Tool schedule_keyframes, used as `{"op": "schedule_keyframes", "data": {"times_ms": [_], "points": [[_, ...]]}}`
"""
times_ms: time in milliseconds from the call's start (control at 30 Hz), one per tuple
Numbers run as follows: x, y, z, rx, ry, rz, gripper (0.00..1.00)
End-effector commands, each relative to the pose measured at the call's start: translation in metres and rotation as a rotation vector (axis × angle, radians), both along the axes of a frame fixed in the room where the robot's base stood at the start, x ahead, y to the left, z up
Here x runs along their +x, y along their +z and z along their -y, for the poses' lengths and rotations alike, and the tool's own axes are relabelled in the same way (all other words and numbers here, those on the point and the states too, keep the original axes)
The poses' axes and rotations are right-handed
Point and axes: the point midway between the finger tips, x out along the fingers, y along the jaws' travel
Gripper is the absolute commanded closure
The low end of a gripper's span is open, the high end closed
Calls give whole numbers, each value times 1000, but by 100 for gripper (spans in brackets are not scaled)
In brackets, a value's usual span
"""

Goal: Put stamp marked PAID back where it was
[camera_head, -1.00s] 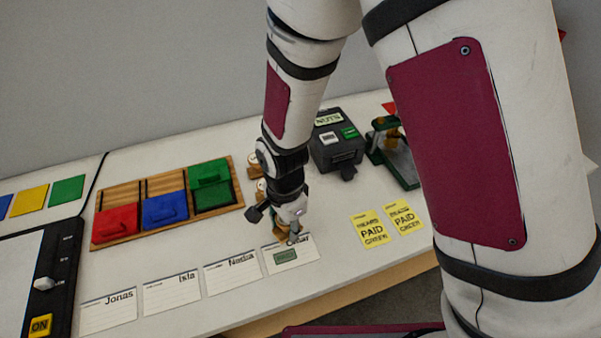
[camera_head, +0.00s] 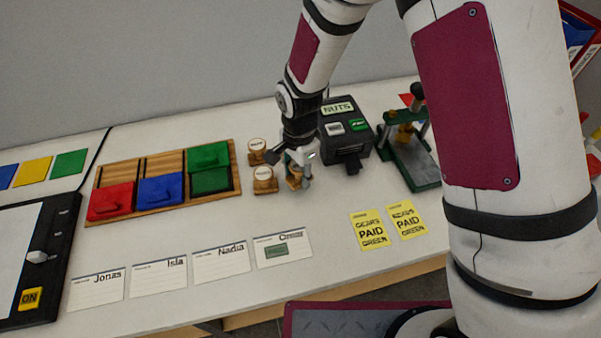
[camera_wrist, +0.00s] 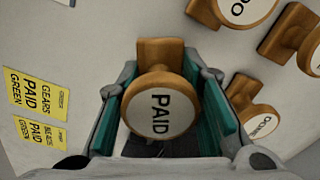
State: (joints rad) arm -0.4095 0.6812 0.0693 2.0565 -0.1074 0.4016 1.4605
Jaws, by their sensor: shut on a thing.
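The stamp marked PAID (camera_wrist: 160,112) is wooden with a round white label, and its label faces the wrist camera. My gripper (camera_wrist: 162,95) is shut on it, with a teal pad on either side. In the head view my gripper (camera_head: 298,176) holds the stamp at the back of the table, right of two other wooden stamps (camera_head: 264,176) (camera_head: 257,147). I cannot tell whether the held stamp's base touches the table. The wrist view shows several other stamps at the right; one label (camera_wrist: 265,127) is only partly readable.
A dark NUTS box (camera_head: 345,130) stands close behind and right of my gripper, with a green press (camera_head: 410,165) beyond it. A wooden tray (camera_head: 238,165) with coloured lids is at left. Name cards (camera_head: 220,262) and yellow PAID slips (camera_head: 367,230) lie in front.

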Motion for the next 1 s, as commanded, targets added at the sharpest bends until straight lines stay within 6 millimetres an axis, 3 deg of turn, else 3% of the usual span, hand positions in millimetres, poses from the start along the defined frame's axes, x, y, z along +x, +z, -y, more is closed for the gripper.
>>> {"op": "schedule_keyframes", "data": {"times_ms": [100,200,333,600,933,967,1000], "points": [[19,-2,1,1,-1,1,100],[27,-3,2,0,0,0,100],[28,-8,2,-1,0,-3,100],[28,-38,2,-1,1,-2,100],[28,-41,2,-1,1,-1,100],[28,-41,2,0,0,0,65],[28,-41,2,0,0,0,56]]}}
